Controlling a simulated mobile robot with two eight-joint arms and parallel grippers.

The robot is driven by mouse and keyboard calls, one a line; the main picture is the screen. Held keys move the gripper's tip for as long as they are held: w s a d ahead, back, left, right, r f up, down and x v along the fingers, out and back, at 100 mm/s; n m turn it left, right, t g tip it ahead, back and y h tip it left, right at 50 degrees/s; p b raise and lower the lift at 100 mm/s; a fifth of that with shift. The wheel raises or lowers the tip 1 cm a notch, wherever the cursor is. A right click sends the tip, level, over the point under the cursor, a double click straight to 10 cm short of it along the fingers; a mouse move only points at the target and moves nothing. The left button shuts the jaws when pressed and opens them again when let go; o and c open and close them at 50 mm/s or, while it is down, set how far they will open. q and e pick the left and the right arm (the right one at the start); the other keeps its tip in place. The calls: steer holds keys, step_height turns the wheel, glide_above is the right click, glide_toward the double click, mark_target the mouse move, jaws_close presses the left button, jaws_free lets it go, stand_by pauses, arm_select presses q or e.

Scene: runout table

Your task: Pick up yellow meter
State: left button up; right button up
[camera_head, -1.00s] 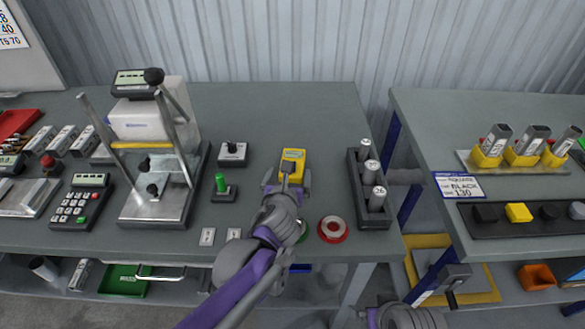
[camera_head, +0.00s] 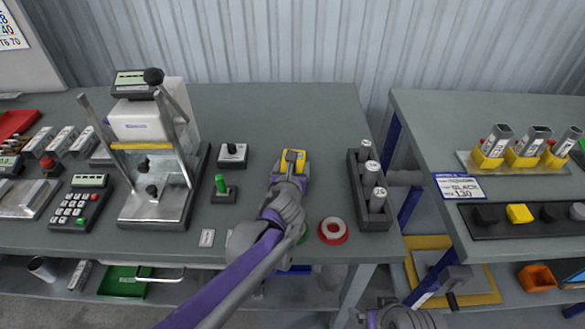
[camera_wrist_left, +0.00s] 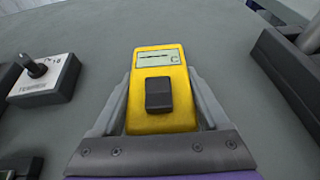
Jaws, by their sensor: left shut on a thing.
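The yellow meter (camera_head: 294,156) is on the table near its middle, mostly hidden by my left gripper in the head view. In the left wrist view the yellow meter (camera_wrist_left: 160,112) shows a display at its far end and a black block on its face. My left gripper (camera_head: 289,172) is shut on it, with a finger along each side; the gripper also shows in the left wrist view (camera_wrist_left: 160,115). I cannot tell whether the meter is touching the table.
A grey rack with several cylinders (camera_head: 351,190) stands to the right. A red ring (camera_head: 333,244) lies near the front edge. A switch box (camera_head: 232,165) and a green-knobbed box (camera_head: 226,197) stand to the left. The table behind the meter is clear.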

arm_select(q)
steer(key=c, duration=0.4)
step_height(320, 180, up, 10)
steer(key=shift+p, duration=0.7)
steer(key=shift+f, duration=0.25)
steer(key=shift+f+b, duration=3.1)
steer(key=shift+f, duration=1.65)
